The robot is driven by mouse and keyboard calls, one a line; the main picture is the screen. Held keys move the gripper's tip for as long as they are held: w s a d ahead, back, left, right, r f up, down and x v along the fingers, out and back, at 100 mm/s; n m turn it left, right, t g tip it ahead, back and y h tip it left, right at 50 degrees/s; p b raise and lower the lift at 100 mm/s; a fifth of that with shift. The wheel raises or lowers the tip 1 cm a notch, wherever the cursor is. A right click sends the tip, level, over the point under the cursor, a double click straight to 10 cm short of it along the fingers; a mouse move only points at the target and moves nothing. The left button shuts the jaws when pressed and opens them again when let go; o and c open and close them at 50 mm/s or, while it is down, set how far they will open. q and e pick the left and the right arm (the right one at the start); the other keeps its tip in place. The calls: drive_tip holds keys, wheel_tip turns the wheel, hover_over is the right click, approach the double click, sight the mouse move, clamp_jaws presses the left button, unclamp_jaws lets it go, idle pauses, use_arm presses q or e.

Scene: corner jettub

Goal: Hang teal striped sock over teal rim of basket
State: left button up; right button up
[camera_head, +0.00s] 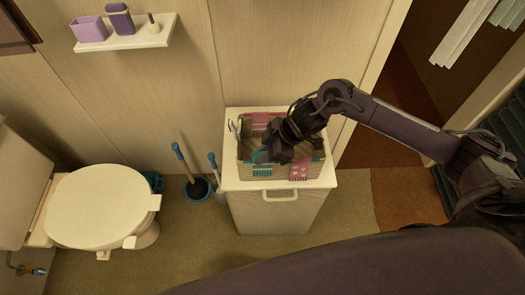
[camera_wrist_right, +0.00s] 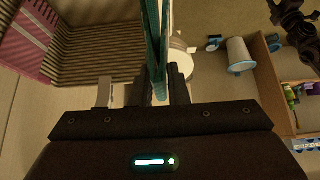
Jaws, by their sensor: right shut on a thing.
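A tan basket (camera_head: 250,178) with ribbed walls stands on a white-topped cabinet. My right gripper (camera_head: 279,152) is above its front left part, pointing down. In the right wrist view my right gripper (camera_wrist_right: 159,88) is shut on the teal striped sock (camera_wrist_right: 157,45), seen nearly edge-on as a narrow strip. In that view the basket (camera_wrist_right: 100,50) is to the left of the sock. In the head view a teal patch (camera_head: 262,158) shows at the basket's front, beside the gripper; I cannot tell whether it is sock or rim.
Pink pieces show on the basket's front right (camera_head: 300,171) and at its back (camera_head: 257,121). A toilet (camera_head: 100,205), a plunger (camera_head: 190,172) and a brush (camera_head: 214,165) stand to the left. A wall shelf (camera_head: 125,38) is above them.

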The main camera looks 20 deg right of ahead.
drive_tip(key=shift+f+b, duration=0.85)
drive_tip(key=shift+f, duration=1)
drive_tip(key=o, duration=0.9)
drive_tip(key=shift+c, duration=0.2)
drive_tip(key=v, duration=0.7)
drive_tip(key=shift+s+d+r, duration=0.15)
drive_tip(key=shift+d+r, duration=0.05)
drive_tip(key=shift+r, duration=0.15)
